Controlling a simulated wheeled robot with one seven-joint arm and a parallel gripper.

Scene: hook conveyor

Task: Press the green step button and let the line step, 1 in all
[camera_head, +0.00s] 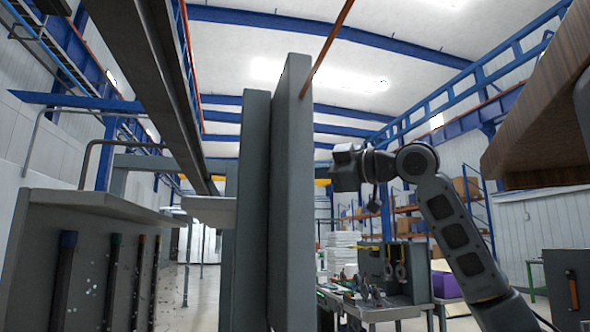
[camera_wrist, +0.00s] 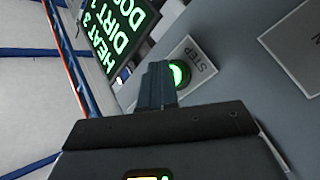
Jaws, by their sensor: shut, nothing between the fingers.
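The green step button (camera_wrist: 179,73) shows in the wrist view as a bright green ring on a pale plate marked STEP (camera_wrist: 201,57), fixed to a grey panel (camera_wrist: 235,75). My gripper (camera_wrist: 160,72) is shut with nothing held. Its fingertips overlap the left part of the button in the picture; I cannot tell whether they touch it. In the head view the end of my arm (camera_head: 347,168) is raised close to the right side of a tall grey slab (camera_head: 292,200). The button does not show there.
A dark display with green text (camera_wrist: 122,28) is at the wrist view's top left, and another pale plate (camera_wrist: 298,45) at its right. In the head view, an overhead beam (camera_head: 150,80) runs at left, above a grey rack (camera_head: 85,250). A cluttered workbench (camera_head: 385,313) stands beyond my arm.

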